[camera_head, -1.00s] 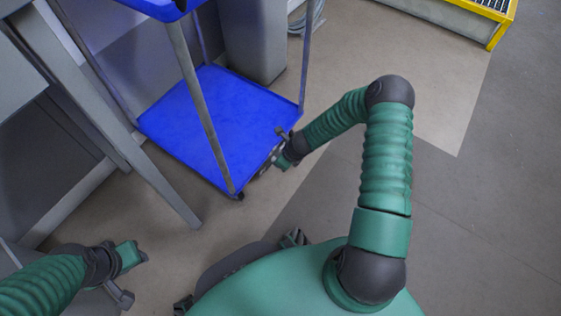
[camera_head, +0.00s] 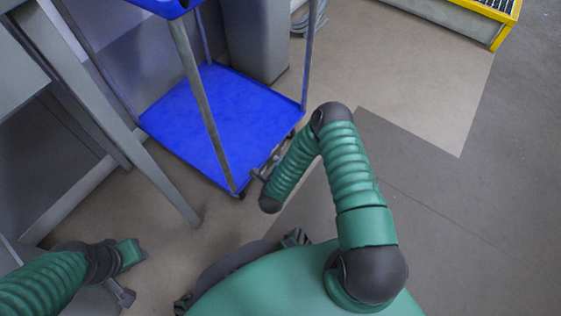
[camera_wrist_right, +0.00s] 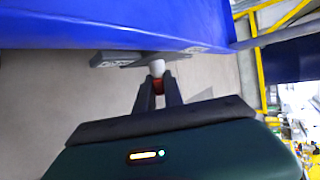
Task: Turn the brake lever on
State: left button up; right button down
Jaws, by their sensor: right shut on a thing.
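A blue cart (camera_head: 215,120) stands on the floor in the head view. In the right wrist view its blue edge (camera_wrist_right: 130,24) runs across the top. Below that edge is a white wheel (camera_wrist_right: 157,67) under a grey bracket (camera_wrist_right: 106,59). A small red piece, apparently the brake lever (camera_wrist_right: 158,86), sits just below the wheel. My right gripper (camera_wrist_right: 158,92) is shut on this red lever. In the head view my right gripper (camera_head: 258,174) is small beside the cart's near corner. My left gripper (camera_head: 138,252) is at the lower left, away from the cart; its fingers are unclear.
A grey frame (camera_head: 125,140) stands close to the cart's left. A grey block (camera_head: 253,38) is behind the cart. A yellow-edged platform (camera_head: 504,25) is at the top right. The floor on the right is clear.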

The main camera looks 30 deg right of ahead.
jog(key=t+h, duration=0.1)
jog(key=f+n+h, duration=0.1)
jog(key=shift+s+a+t+h, duration=0.2)
jog(key=shift+a+t+h, duration=0.1)
jog(key=shift+t+h, duration=0.1)
jog(key=shift+f+n+t+h+b, duration=0.15)
jog(key=shift+n+t+h+b, duration=0.2)
jog(key=shift+t+h, duration=0.25)
jog(key=shift+f+n+t+h+b, duration=0.15)
jog(key=shift+n+t+h+b, duration=0.1)
jog(key=shift+t+h+b, duration=0.35)
jog(key=c, duration=1.4)
grip_release()
jog(key=shift+c, duration=0.2)
jog(key=shift+r, duration=0.1)
jog(key=shift+w, duration=0.1)
